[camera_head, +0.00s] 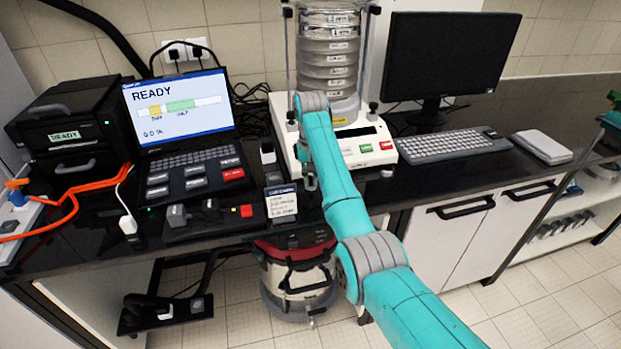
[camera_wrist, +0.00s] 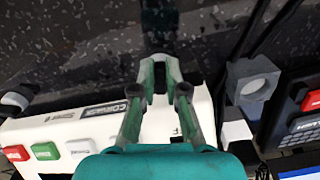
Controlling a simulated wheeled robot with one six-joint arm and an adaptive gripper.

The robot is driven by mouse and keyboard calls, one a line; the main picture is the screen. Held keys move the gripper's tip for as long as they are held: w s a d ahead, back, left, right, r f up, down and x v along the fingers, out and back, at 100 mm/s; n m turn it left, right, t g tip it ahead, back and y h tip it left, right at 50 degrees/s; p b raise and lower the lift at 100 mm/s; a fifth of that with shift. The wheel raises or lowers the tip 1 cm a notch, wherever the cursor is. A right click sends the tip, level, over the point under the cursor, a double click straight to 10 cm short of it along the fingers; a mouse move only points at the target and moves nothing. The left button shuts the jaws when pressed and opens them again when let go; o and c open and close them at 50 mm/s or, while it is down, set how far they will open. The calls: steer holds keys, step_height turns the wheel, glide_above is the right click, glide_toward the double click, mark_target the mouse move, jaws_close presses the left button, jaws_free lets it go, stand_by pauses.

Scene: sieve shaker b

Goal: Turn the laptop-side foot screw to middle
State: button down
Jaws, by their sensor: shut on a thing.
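The sieve shaker has a white base (camera_head: 378,150) with a stack of clear sieves above it. The laptop (camera_head: 178,105) stands to its left. My gripper (camera_wrist: 159,72) is at the base's laptop-side front corner, its fingers reaching down past the white casing (camera_wrist: 85,125). The fingers are shut on the laptop-side foot screw, which they hide almost wholly; only a dark bit shows between them. The screw's turn position cannot be read.
The keyboard (camera_head: 452,145) and monitor (camera_head: 447,55) are right of the shaker. A red-topped vacuum (camera_head: 292,275) stands below.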

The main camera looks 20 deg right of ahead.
steer(key=shift+d+n, duration=0.1)
steer(key=shift+n, duration=1.1)
steer(key=c, duration=1.2)
jaws_free()
